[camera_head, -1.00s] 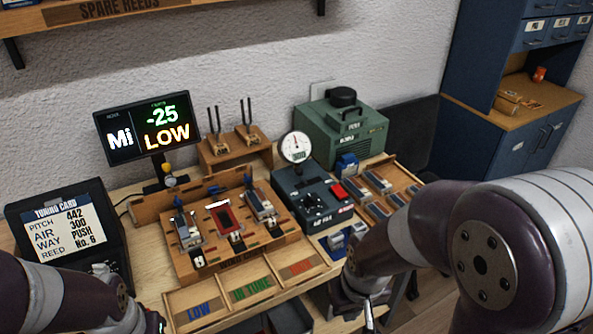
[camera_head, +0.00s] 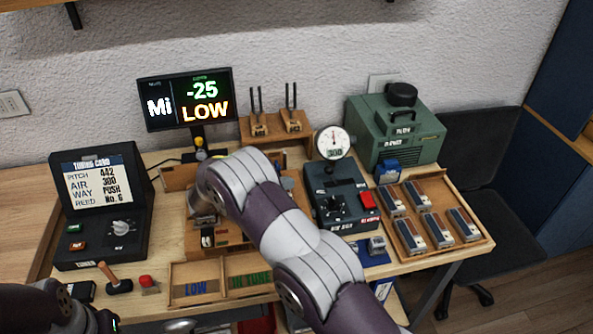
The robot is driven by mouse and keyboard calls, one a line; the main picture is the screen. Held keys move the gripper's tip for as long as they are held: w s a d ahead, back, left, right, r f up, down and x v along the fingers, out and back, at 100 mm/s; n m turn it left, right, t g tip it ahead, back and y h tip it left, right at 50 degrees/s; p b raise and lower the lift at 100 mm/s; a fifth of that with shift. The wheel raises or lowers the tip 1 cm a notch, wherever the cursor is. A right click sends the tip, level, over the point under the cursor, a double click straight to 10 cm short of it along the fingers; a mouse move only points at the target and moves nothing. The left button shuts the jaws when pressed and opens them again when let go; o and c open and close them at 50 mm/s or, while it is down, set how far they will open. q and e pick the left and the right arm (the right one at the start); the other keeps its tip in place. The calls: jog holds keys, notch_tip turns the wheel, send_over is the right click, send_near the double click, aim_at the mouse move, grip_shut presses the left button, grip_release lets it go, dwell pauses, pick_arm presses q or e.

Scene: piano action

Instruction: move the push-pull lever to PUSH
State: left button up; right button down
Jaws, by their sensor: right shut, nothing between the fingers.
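A small lever with a wooden handle (camera_head: 108,272) stands on a black base at the front left of the bench, tilted to the left. I cannot read a PUSH or PULL mark on it. The tuning card screen (camera_head: 97,184) reads WAY PUSH. My right gripper (camera_head: 204,213) is low over the left of the wooden reed stand, mostly hidden behind my right arm. It is shut and empty, to the right of the lever and apart from it. My left arm end (camera_head: 85,320) shows at the bottom left corner; its fingers cannot be made out.
A red knob (camera_head: 147,283) stands just right of the lever. The wooden tray (camera_head: 218,297) with LOW and IN TUNE lies at the front. A dark gauge box (camera_head: 335,205) with a red button stands right of my arm. The display (camera_head: 185,100) reads Mi, -25, LOW.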

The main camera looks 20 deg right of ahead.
jog(key=shift+a, duration=0.1)
jog(key=shift+d+f, duration=0.1)
jog(key=shift+d, duration=0.5)
jog(key=p, duration=0.3)
send_near(332, 176)
jog(key=d, duration=0.3)
jog(key=shift+w+d+f, duration=0.3)
jog(key=shift+w+d, duration=0.1)
jog(key=shift+d, duration=0.15)
jog(key=shift+r, duration=0.1)
